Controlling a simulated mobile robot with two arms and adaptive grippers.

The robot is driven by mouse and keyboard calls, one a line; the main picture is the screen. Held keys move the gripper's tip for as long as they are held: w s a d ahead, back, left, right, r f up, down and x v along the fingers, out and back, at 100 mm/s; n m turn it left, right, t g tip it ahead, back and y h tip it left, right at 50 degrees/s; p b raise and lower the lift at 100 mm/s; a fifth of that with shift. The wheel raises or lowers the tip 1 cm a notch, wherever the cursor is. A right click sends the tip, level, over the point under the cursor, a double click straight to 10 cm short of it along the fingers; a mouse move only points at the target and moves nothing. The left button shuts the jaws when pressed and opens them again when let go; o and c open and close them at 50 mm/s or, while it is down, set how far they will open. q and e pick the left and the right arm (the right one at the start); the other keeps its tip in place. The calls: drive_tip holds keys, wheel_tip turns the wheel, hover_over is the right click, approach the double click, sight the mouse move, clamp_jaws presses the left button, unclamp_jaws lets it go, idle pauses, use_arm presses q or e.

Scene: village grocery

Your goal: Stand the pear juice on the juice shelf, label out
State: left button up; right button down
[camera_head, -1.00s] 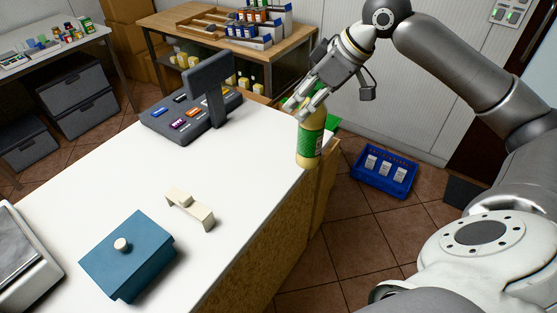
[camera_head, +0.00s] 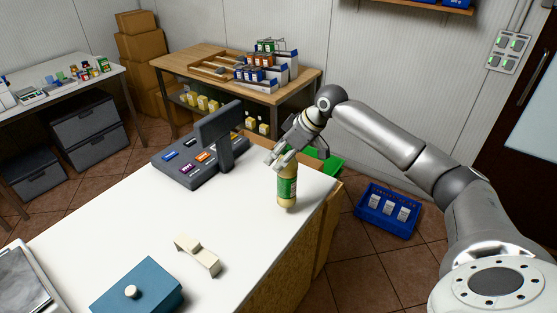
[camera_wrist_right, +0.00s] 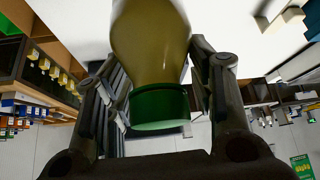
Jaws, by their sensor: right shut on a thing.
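The pear juice is a pale yellow bottle with a green label (camera_head: 287,186), upright over the right part of the white counter (camera_head: 240,220). I cannot tell whether its base touches the counter. My right gripper (camera_head: 287,158) is shut on the bottle near its top. In the right wrist view, the bottle's yellow shoulder (camera_wrist_right: 150,42) and green cap (camera_wrist_right: 160,108) sit between the fingers. Which way the label's front faces is unclear. My left gripper is out of view. I cannot tell which shelf is the juice shelf.
A dark cash register (camera_head: 205,150) stands behind left of the bottle. A cream handle-like block (camera_head: 197,256) and a blue lidded box (camera_head: 137,290) lie nearer. A wooden display table (camera_head: 190,60) stands behind. A blue crate (camera_head: 388,212) is on the floor at right.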

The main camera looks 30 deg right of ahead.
drive_tip(key=shift+w+f, duration=0.3)
drive_tip(key=shift+w, duration=0.1)
drive_tip(key=f+p, duration=0.3)
drive_tip(key=shift+w+f, duration=0.2)
drive_tip(key=c, duration=0.6)
unclamp_jaws()
drive_tip(key=shift+s, duration=0.1)
drive_tip(key=shift+f, duration=0.1)
